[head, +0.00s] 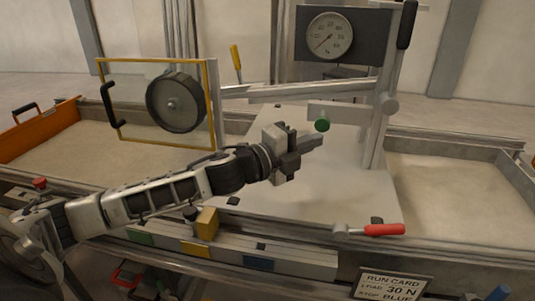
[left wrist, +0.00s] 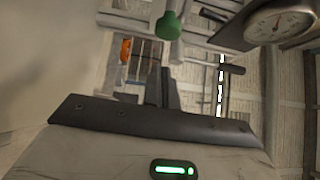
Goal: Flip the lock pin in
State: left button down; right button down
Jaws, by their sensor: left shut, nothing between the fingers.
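A green knob (head: 322,125) sits at the end of a short pale bar (head: 345,112) on the upright frame; I take it for the lock pin's head, but cannot be sure. The knob also shows at the top of the left wrist view (left wrist: 168,26). My left gripper (head: 312,143) is shut and empty, just below and left of the knob in the head view. In the left wrist view its dark fingers (left wrist: 161,88) are together, with a visible gap to the knob. My right gripper is not in view.
A gauge (head: 329,36) stands behind the frame. A yellow-edged clear panel (head: 135,136) with a dark wheel (head: 176,102) stands left. A red-handled lever (head: 384,230) lies at the plate's front right. Sand trays flank the pale plate (head: 345,190).

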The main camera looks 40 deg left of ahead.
pick_arm(q)
jog(key=b+v, duration=0.2)
jog(key=v, duration=0.7)
jog(key=shift+s, duration=0.3)
jog(key=shift+a, duration=0.1)
jog(key=shift+f, duration=0.1)
